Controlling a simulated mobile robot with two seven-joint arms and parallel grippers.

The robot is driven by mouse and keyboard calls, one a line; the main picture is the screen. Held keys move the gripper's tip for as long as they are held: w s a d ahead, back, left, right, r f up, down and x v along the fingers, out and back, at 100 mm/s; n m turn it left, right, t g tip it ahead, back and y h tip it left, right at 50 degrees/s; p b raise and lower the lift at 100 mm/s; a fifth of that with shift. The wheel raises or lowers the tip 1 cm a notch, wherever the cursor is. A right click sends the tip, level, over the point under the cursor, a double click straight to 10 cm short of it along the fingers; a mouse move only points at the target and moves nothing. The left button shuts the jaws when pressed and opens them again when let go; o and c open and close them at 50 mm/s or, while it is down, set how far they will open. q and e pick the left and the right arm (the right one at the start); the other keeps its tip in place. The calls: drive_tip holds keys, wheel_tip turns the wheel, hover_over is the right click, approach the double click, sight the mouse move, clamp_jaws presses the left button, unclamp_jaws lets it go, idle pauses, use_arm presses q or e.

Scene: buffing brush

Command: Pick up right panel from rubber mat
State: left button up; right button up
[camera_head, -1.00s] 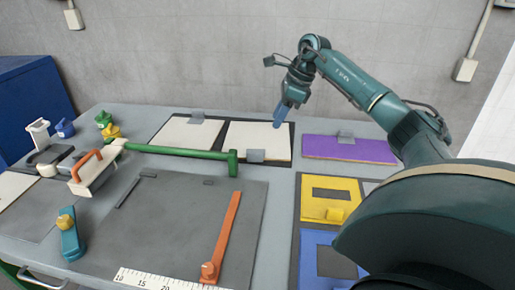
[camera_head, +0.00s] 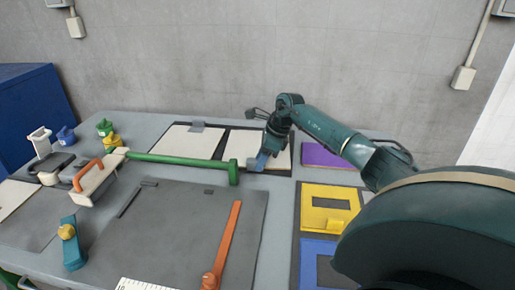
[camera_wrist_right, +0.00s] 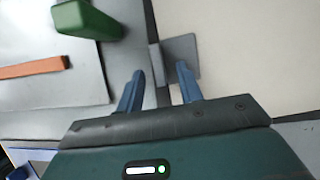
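Two cream panels lie on dark mats at the back of the table. The right panel (camera_head: 240,146) has a grey tab near its front edge, partly hidden by my right gripper (camera_head: 261,162). In the right wrist view, the panel (camera_wrist_right: 250,65) fills the upper right and its grey tab (camera_wrist_right: 182,55) lies just ahead of the fingertips. My right gripper (camera_wrist_right: 159,76) is open, with its two blue fingers apart and nothing visibly clamped between them. The dark rubber mat (camera_wrist_right: 163,97) shows as a strip between the fingers. My left gripper is out of view.
A green bar (camera_head: 185,159) ends in a green block (camera_head: 233,172) just left of the right gripper. The left cream panel (camera_head: 185,142) lies beside the right one. A purple panel (camera_head: 322,156) and a yellow frame (camera_head: 325,200) are to the right.

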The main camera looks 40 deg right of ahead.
drive_tip(key=shift+c, duration=0.6)
clamp_jaws()
drive_tip(key=shift+r, duration=0.15)
